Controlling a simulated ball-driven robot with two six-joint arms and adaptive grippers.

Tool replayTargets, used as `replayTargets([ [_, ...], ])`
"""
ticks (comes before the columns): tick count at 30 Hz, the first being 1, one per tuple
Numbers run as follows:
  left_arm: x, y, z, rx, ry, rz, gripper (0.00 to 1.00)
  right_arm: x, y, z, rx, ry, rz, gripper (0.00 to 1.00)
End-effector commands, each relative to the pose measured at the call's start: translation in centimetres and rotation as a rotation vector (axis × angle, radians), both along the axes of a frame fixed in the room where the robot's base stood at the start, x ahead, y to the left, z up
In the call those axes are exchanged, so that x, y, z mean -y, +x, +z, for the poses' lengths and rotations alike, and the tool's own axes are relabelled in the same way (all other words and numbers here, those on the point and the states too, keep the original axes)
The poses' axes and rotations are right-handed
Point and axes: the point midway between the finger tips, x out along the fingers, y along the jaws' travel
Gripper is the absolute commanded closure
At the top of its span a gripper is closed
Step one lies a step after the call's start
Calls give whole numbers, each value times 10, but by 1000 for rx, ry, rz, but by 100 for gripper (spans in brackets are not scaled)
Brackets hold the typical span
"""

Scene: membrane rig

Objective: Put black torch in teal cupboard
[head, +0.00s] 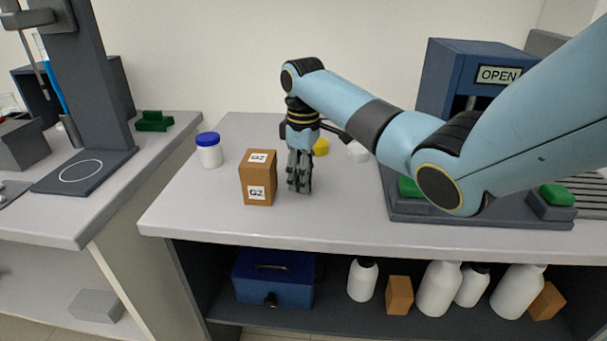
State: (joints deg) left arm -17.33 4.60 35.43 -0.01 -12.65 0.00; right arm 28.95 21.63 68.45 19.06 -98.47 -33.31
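I cannot pick out the black torch or a teal cupboard in the head view. My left gripper is not in view.
A blue-lidded white jar (209,150) stands left of the box. Yellow (321,147) and white (357,151) items lie behind my gripper. A blue machine with an "OPEN" sign (498,75) stands right. Below are a blue case (273,288), white bottles (437,290) and small boxes.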

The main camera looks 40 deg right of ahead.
Motion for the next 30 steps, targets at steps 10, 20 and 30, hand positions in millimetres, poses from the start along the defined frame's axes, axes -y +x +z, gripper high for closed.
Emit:
replayTargets([
  [10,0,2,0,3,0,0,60,0,0,1,0,0,0,46],
  [20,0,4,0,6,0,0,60,1,1,56,4,-2,1,46],
  [30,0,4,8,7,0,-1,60,0,1,118,1,0,0,46],
])
